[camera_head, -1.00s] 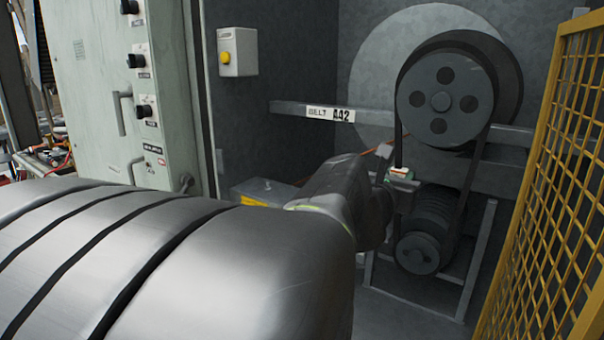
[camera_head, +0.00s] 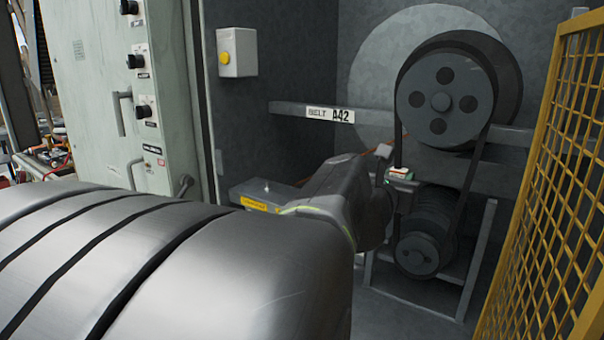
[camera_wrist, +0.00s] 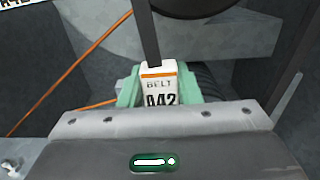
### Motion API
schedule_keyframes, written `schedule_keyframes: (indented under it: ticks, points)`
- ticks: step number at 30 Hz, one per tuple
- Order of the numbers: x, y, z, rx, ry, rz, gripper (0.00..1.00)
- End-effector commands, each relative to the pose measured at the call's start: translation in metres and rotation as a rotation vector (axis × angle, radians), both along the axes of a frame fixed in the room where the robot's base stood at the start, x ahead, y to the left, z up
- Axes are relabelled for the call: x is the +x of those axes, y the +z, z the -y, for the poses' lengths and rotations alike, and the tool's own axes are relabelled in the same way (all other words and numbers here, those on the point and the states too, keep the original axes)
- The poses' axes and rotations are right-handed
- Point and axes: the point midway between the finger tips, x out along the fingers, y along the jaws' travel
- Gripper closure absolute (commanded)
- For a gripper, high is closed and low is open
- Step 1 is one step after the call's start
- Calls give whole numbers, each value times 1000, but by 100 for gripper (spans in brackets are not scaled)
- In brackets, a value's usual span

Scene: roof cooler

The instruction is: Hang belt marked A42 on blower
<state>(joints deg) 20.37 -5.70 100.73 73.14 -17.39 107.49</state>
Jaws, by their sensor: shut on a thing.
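The black belt (camera_head: 467,184) hangs from the large upper pulley (camera_head: 440,100) of the blower, with both runs going down toward the small lower pulley (camera_head: 417,255). I cannot tell whether it is seated on the lower pulley. My gripper (camera_head: 399,175) is beside the left run, above the lower pulley. In the wrist view my gripper (camera_wrist: 160,88) has green pads shut on the white sleeve (camera_wrist: 160,88), marked BELT A42, and the belt rises upward from it. A plate marked BELT A42 (camera_head: 330,114) is on the wall rail.
A yellow mesh guard (camera_head: 550,200) stands close on the right. A grey frame post (camera_head: 477,262) stands by the lower pulley. A grey box (camera_head: 262,193) is behind my arm, and a pale control cabinet (camera_head: 110,90) is at the left. An orange cable (camera_wrist: 70,70) runs behind the gripper.

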Motion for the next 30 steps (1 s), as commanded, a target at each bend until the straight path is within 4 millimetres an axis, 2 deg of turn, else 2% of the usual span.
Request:
schedule_keyframes:
  ticks: [30]
  points:
    - [0, -13, 0, -1, 0, 1, 100]
